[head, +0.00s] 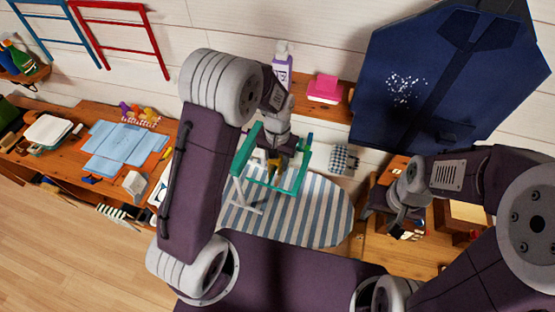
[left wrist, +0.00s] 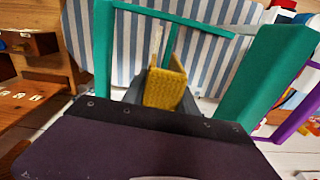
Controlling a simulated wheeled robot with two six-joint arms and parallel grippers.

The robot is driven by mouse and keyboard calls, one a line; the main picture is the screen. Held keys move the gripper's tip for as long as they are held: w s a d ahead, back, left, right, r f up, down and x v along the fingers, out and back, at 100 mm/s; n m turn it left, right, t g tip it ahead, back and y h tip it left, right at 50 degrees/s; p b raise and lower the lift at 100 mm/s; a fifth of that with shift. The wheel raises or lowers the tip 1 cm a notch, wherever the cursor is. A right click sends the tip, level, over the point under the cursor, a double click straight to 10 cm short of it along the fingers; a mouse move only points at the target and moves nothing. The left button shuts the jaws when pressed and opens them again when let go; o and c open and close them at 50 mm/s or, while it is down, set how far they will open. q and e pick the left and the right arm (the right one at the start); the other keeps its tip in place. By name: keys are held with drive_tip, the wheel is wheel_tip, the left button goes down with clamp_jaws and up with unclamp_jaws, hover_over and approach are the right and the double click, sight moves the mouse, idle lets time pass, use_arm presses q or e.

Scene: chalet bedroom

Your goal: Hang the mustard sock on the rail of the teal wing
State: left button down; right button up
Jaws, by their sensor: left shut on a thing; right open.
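The mustard sock (head: 274,167) hangs from my left gripper (head: 278,156), which is shut on it. The left wrist view shows the sock (left wrist: 165,88) between the dark fingers. The teal wing (head: 240,150) is a frame around and below the gripper, above the striped board. In the left wrist view a teal rail (left wrist: 185,20) crosses beyond the sock, and a wide teal bar (left wrist: 265,85) stands at the right. I cannot tell whether the sock touches a rail. My right gripper (head: 378,213) is open and empty, right of the striped board.
A blue-and-white striped board (head: 315,215) lies below the wing. A purple bottle (head: 282,68) and pink box (head: 324,88) stand on the shelf behind. A dark blue garment (head: 440,80) hangs at the back right. Blue folded cloths (head: 122,148) lie on the left bench.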

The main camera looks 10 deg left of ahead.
use_arm(q)
drive_tip(key=shift+f+b, duration=1.1)
drive_tip(key=shift+f, duration=0.85)
drive_tip(key=c, duration=0.9)
unclamp_jaws()
wheel_tip(320, 180, up, 9)
drive_tip(key=shift+r+b, duration=0.1)
drive_tip(key=shift+b, duration=0.65)
